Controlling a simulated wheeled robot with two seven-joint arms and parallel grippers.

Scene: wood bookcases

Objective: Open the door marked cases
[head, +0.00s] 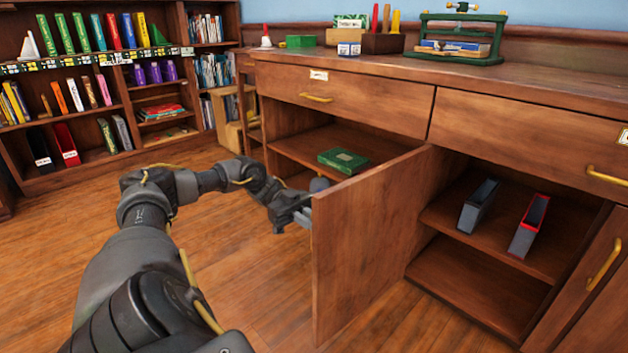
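A wooden cabinet door (362,240) stands swung out from the cabinet front, with its free edge toward me. No label reading "cases" shows on the face I see, and its handle is out of sight. My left gripper (302,213) is at the door's free edge, on its left side. Its fingertips are small and partly hidden behind the door, so I cannot tell whether they touch it or are open or shut. My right gripper is out of view.
Left of the door, an open compartment holds a green book (343,160). Right of it, another holds a grey file box (479,206) and a red-edged one (528,226). A brass-handled door (590,285) is at far right. Bookcases (95,95) stand behind clear floor (235,265).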

